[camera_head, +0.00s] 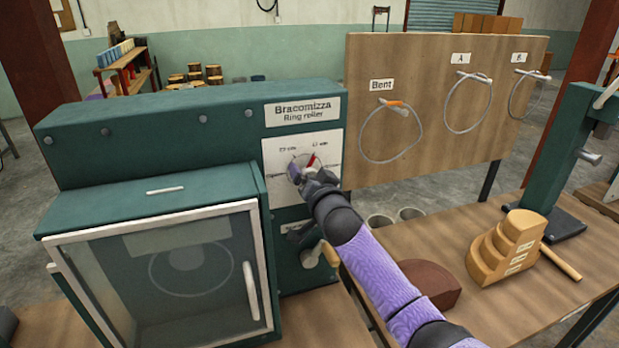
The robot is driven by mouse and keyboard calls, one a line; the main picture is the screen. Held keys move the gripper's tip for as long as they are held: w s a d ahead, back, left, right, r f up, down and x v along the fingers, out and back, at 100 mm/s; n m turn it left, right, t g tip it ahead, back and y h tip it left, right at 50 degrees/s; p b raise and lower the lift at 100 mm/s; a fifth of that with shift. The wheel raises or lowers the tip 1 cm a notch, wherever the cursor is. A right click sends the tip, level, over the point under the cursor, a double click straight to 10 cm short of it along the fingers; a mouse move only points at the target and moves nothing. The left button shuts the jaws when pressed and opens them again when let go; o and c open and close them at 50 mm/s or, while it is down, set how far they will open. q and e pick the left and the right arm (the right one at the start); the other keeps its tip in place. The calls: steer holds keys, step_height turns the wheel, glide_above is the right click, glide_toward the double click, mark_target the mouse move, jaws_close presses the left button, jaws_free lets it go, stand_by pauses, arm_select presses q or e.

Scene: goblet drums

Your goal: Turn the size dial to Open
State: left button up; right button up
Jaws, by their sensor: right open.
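The size dial (312,161) sits on the white panel (275,151) of the green ring roller (150,135). A small red part of it shows, and the rest is hidden behind my right gripper. I cannot tell whether the fingers touch the dial. The small lettering above the dial is too small to read surely. My left gripper is not in view.
A glass-fronted door with a white handle (250,291) is at the lower left. A board (440,70) with wire rings stands behind. Stepped wooden blocks (507,247) and a mallet lie on the bench at right. Two metal cups (379,221) stand beyond my right arm.

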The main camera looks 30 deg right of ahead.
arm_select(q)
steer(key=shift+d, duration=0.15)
arm_select(e)
steer(key=c, duration=1.2)
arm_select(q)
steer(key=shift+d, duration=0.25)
arm_select(e)
steer(key=shift+c, duration=0.2)
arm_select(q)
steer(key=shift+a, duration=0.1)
